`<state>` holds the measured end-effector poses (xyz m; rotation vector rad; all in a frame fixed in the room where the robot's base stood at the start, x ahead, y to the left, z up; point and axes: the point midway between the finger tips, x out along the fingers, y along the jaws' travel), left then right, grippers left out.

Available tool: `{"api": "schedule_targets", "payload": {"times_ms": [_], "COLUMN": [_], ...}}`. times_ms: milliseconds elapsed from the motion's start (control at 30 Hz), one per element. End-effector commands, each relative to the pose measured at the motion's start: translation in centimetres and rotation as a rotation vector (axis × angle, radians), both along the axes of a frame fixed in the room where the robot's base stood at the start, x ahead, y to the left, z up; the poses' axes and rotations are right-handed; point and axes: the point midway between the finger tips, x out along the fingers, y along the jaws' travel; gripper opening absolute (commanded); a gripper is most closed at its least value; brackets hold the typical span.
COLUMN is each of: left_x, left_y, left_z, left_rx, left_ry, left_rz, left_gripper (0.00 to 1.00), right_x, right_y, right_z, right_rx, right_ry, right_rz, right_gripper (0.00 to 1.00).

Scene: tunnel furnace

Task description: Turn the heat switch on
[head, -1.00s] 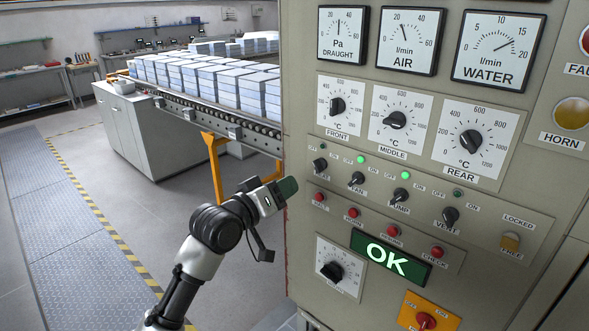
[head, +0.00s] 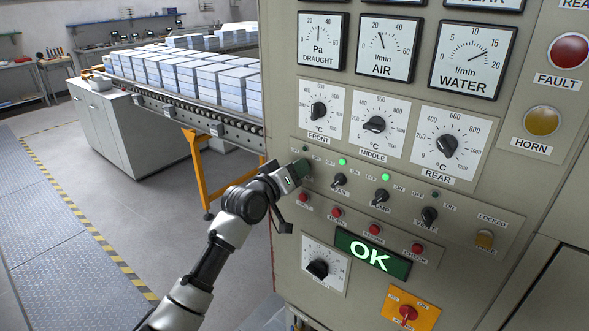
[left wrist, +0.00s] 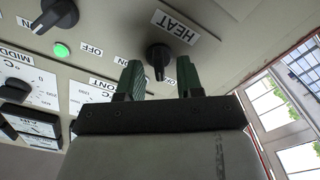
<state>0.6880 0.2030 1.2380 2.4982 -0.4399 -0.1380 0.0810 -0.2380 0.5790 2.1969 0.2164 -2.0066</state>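The heat switch (left wrist: 158,53) is a black rotary knob on the beige panel, beside its HEAT label (left wrist: 175,27) in the left wrist view. My left gripper (left wrist: 158,68) is open, with one green finger on each side of the knob; I cannot tell whether they touch it. In the head view my left gripper (head: 299,170) is at the left end of the switch row and hides the heat switch. The small lamp (head: 305,149) above that spot looks dark. My right gripper is not in view.
Fan (head: 339,180), pump (head: 381,196) and vent (head: 429,216) switches are in the same row, with red buttons (head: 336,212) below and temperature dials (head: 374,124) above. A green OK display (head: 372,255) is lit. A conveyor (head: 220,125) with stacked blocks stands behind left.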

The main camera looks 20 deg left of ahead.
Motion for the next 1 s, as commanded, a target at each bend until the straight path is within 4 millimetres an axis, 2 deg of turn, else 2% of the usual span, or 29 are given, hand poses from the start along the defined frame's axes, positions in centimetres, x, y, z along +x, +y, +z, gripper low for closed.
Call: {"api": "schedule_targets", "payload": {"times_ms": [100,333,733,1000], "left_x": [-0.02,-0.04,-0.04,-0.04], "left_y": [-0.01,0.02,0.04,0.0], "left_z": [-0.02,-0.03,-0.1,-0.15], "left_rx": [0.0,0.0,0.041,0.2], "left_ry": [0.0,0.001,-0.013,-0.07], "left_rz": [0.0,-0.001,0.0,0.0], "left_gripper": [0.35,0.0,0.0,0.0], "right_x": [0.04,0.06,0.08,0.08], "right_y": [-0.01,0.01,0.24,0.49], "right_z": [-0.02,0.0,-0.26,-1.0], "right_rx": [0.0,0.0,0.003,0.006], "right_ry": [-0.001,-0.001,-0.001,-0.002], "right_rz": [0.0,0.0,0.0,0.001], "right_gripper": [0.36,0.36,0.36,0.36]}}
